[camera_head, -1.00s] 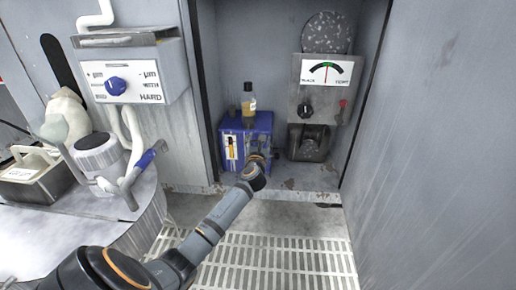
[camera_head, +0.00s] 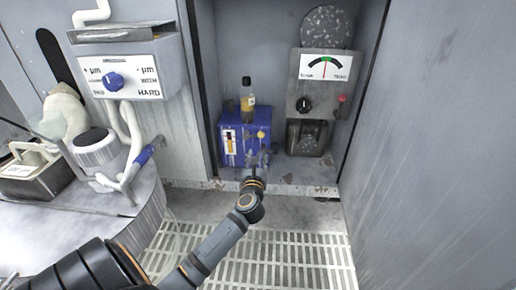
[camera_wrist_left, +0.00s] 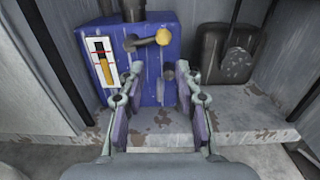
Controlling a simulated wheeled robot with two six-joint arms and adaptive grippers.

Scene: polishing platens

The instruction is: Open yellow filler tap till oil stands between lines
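The blue oil box (camera_head: 235,154) stands on the cabinet floor, with an amber bottle (camera_head: 248,104) upright on top. Its yellow-knobbed tap (camera_head: 261,134) is on the front right; in the left wrist view the lever points right to the round yellow knob (camera_wrist_left: 163,37). The white sight gauge (camera_head: 230,143) also shows in the left wrist view (camera_wrist_left: 103,62), with red marks and an amber column; I cannot read the exact level against the lines. My left gripper (camera_wrist_left: 160,78) is open and empty, in front of and below the knob. My right gripper is out of view.
A dark container (camera_head: 306,138) sits right of the box, under a dial panel (camera_head: 322,90) with a black knob and red switch. Cabinet walls close in on both sides. A round platen bench (camera_head: 75,225) stands left, and floor grating (camera_head: 290,258) lies in front.

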